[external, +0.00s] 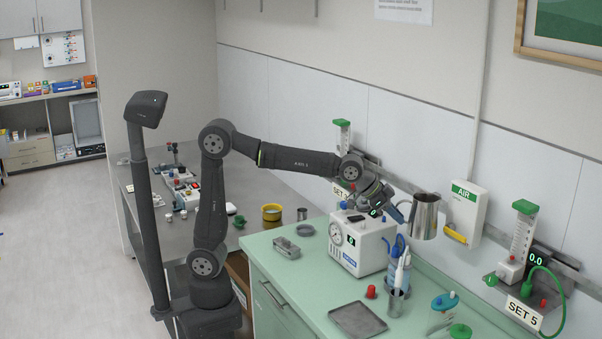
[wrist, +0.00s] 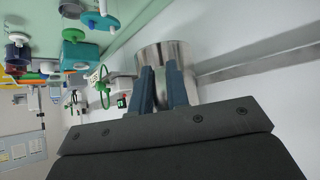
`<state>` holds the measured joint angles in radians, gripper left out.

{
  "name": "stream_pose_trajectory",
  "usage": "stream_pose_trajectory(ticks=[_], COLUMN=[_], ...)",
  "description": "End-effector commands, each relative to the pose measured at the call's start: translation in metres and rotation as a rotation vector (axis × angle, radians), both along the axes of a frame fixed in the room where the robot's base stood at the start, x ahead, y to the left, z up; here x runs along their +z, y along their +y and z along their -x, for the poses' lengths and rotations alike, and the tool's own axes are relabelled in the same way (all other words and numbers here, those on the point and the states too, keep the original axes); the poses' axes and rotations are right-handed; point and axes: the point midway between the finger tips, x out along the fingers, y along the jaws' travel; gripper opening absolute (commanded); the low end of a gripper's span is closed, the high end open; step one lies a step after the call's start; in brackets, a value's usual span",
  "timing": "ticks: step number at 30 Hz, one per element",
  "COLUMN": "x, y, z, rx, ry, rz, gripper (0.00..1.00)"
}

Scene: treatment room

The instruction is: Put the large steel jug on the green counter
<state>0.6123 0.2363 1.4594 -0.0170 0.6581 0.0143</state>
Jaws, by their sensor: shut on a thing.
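The large steel jug (external: 425,218) is held in the air, roughly upright, by the back wall to the right of the white gauge box. My gripper (external: 402,211) is shut on its left side. In the wrist view the jug (wrist: 178,52) shows beyond the two blue fingers of my gripper (wrist: 161,82), which close on its near side; the exact contact is partly hidden.
The white gauge box (external: 350,258) stands below my wrist. A cup of pens (external: 397,302), a grey tray (external: 357,320) and a teal-lidded container (external: 443,305) stand on the counter. The AIR box (external: 465,206) hangs just right of the jug. The counter's front left is fairly bare.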

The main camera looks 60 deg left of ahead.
Motion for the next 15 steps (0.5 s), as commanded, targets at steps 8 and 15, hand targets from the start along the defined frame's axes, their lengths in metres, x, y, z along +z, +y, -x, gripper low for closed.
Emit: stream_pose_trajectory(ticks=[8,15], x=[-0.063,-0.106], y=[-0.056,-0.09], z=[0.036,0.067], rx=[-0.269,-0.477], ry=[0.004,0.005], rz=[0.002,0.001], gripper=[0.0,0.0])
